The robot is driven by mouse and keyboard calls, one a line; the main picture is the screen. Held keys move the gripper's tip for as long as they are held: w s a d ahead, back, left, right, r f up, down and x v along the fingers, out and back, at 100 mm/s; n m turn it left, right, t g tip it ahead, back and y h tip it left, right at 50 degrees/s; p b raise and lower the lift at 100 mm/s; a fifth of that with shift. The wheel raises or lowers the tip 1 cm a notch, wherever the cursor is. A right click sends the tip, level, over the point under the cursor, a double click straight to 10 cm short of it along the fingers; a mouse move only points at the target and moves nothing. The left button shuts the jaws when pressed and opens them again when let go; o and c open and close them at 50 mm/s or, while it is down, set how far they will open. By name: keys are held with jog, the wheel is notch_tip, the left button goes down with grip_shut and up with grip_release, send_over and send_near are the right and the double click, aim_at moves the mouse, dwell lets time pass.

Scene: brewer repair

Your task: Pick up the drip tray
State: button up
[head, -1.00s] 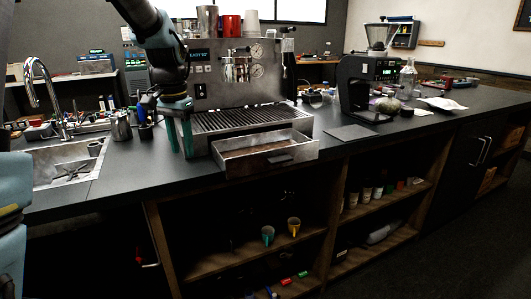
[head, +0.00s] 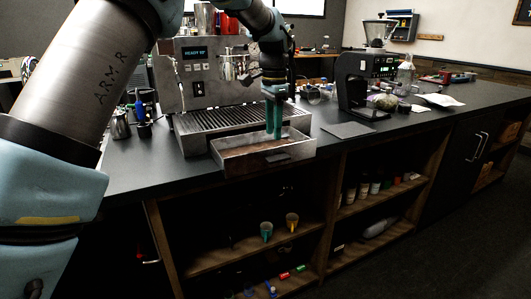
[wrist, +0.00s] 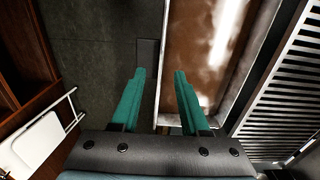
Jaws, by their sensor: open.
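The drip tray (head: 232,165) is a shallow metal box with brown liquid inside, pulled out at the front of the espresso machine (head: 205,95). My gripper (head: 273,138) points down over the tray's right part, with two green fingers. In the wrist view, the gripper (wrist: 159,73) is open, with its fingers apart on either side of the line of the tray's front wall (wrist: 164,50). The dark handle (wrist: 147,55) shows outside that wall. I cannot tell whether the fingers touch the tray. Nothing is held.
The slatted grate (head: 215,120) of the machine lies just behind the tray. A grinder (head: 350,85) and a flat dark mat (head: 348,130) are to the right on the counter. Open shelves (head: 235,250) with cups are below. The counter's front edge is close under the tray.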

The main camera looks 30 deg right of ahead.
jog(key=shift+w+d+f+p, duration=0.1)
jog(key=shift+f+p, duration=0.4)
jog(key=shift+f, duration=0.8)
jog(key=shift+d+f+p, duration=0.1)
jog(key=shift+f+p, duration=0.35)
jog(key=shift+f, duration=0.85)
jog(key=shift+f, duration=0.25)
jog(key=shift+c, duration=0.3)
grip_shut()
